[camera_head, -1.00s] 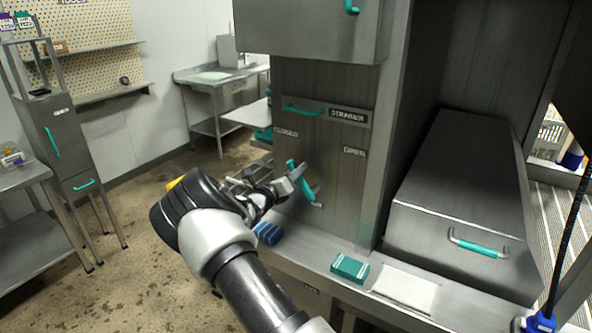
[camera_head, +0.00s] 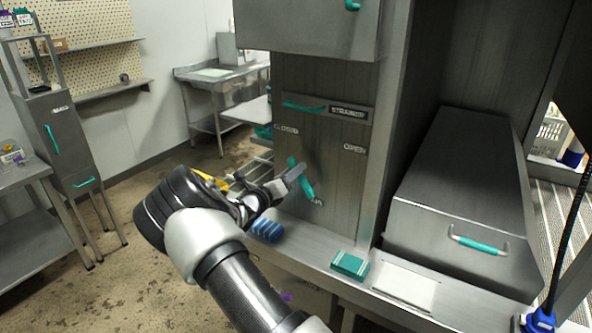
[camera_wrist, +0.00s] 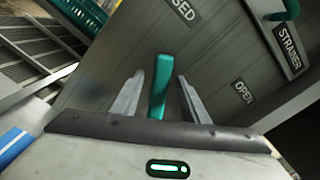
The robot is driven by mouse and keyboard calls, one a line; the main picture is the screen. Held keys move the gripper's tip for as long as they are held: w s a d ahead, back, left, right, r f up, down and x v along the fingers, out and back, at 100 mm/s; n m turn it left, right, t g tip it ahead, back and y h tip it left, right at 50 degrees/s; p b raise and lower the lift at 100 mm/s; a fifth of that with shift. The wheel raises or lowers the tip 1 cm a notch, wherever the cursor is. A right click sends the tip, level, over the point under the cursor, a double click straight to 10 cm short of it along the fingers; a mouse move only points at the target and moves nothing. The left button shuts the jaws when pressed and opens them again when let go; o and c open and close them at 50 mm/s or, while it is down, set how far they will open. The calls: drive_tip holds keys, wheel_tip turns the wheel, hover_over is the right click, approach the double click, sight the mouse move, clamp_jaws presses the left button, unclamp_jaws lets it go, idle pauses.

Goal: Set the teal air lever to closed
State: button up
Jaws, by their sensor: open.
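The teal air lever (camera_head: 307,187) is on the grey steel panel, below and between the CLOSED label (camera_head: 286,127) and the OPEN label (camera_head: 354,149). It is tilted, its upper end leaning up and left towards CLOSED. My gripper (camera_head: 297,172) is at the lever's upper part, coming from the left. In the wrist view the teal lever (camera_wrist: 160,88) stands between my two open fingers (camera_wrist: 160,76), with a gap visible on each side. My fingers hide part of the lever in the head view. A small label below it is partly hidden.
A teal strainer handle (camera_head: 304,107) is above on the same panel. On the ledge below are a blue ribbed block (camera_head: 267,230), a teal box (camera_head: 350,265) and a white pad (camera_head: 404,287). A steel box with a teal handle (camera_head: 478,243) is to the right.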

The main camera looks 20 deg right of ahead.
drive_tip(key=v, duration=1.4)
drive_tip(key=shift+s+a, duration=0.2)
drive_tip(key=s+d+r+m+g+y+p, duration=0.1)
drive_tip(key=s+d+r+m+g+y, duration=0.3)
drive_tip(key=s+m, duration=0.5)
drive_tip(key=s+d+r+m+g+y, duration=0.1)
drive_tip(key=s+d+r+m+g, duration=0.3)
drive_tip(key=s+m, duration=0.55)
drive_tip(key=s+a+r+m+t+y+p, duration=0.1)
drive_tip(key=s+a+r+m+y, duration=0.3)
drive_tip(key=s+m, duration=0.3)
drive_tip(key=s+a+r+m+t+y+p, duration=0.1)
drive_tip(key=s+a+r+m+y, duration=0.4)
drive_tip(key=s, duration=0.6)
drive_tip(key=shift+s+a+r+m+t, duration=0.25)
drive_tip(key=shift+a+r+m, duration=0.4)
drive_tip(key=shift+a+m, duration=0.55)
drive_tip(key=shift+d, duration=0.1)
